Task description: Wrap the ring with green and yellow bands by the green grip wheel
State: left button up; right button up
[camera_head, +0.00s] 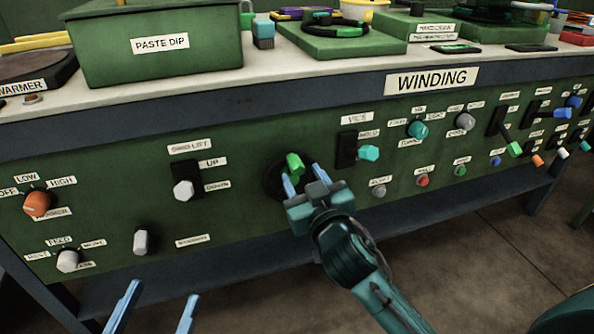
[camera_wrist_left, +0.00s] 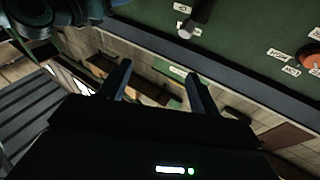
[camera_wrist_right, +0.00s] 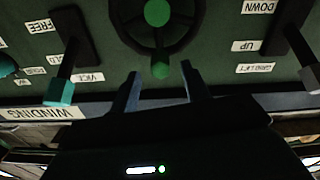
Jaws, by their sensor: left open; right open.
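The green grip wheel is a dark round wheel (camera_head: 271,181) on the green front panel, with a green grip (camera_head: 294,163) sticking out. In the right wrist view the grip (camera_wrist_right: 160,69) sits between my open fingertips, with the dark wheel rim and a green hub behind it. My right gripper (camera_head: 303,178) is open at the wheel; contact cannot be told. My left gripper (camera_head: 162,286) is open and empty, low in front of the panel at left. A dark ring with green parts (camera_head: 338,32) lies on a green block on the bench top; yellow bands cannot be made out.
The panel carries a white-knobbed lever (camera_head: 183,191) left of the wheel and a teal-knobbed vice lever (camera_head: 369,153) to its right. An orange knob (camera_head: 37,204) sits far left. A green PASTE DIP bin (camera_head: 158,66) stands on the bench top. Floor is open below right.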

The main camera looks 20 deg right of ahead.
aim_at(299, 172)
jog(key=shift+w+b, duration=0.35)
jog(key=shift+w, duration=1.75)
grip_shut()
